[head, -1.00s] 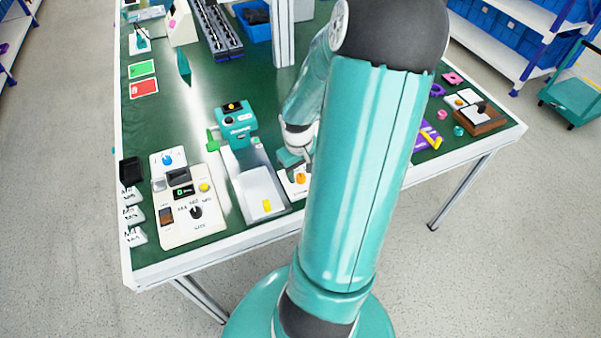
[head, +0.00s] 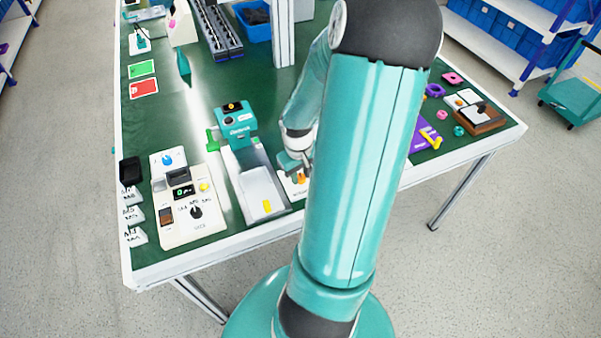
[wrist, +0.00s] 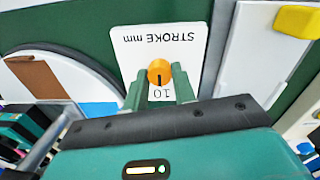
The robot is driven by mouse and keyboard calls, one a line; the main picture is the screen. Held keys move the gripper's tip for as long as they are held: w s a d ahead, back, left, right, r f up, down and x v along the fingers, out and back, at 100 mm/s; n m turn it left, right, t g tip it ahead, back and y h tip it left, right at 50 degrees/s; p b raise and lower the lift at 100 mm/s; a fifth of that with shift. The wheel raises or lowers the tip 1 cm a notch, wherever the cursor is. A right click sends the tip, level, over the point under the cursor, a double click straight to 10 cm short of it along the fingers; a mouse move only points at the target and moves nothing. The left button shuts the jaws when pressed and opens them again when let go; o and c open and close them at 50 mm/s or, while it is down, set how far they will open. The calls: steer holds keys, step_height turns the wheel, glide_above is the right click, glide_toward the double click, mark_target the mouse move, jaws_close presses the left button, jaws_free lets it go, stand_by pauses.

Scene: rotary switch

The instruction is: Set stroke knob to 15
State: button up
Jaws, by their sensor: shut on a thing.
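The stroke knob is an orange round knob (wrist: 159,67) on a white plate (wrist: 192,58) marked "STROKE mm", which appears upside down in the wrist view. Its dark pointer line faces the "10" printed at the lower side of the plate. Any other scale marks are hidden or not legible. My gripper (wrist: 159,76) has its two green fingers on either side of the knob, shut on it. In the head view my gripper (head: 297,169) is over the plate, with the orange knob (head: 302,179) partly covered by the gripper and my arm.
A white tray (head: 251,181) with a yellow piece is left of the plate. A teal device (head: 239,129) stands behind the tray. A white control panel (head: 176,232) with a black knob lies further left. A purple part (head: 423,137) is right of my arm.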

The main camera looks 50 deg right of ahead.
steer(key=m, duration=0.4)
steer(key=shift+m, duration=2.3)
steer(key=o, duration=1)
steer(key=shift+r, duration=0.15)
steer(key=r, duration=1.3)
steer(key=shift+w+a+r, duration=0.1)
steer(key=shift+w+r, duration=0.2)
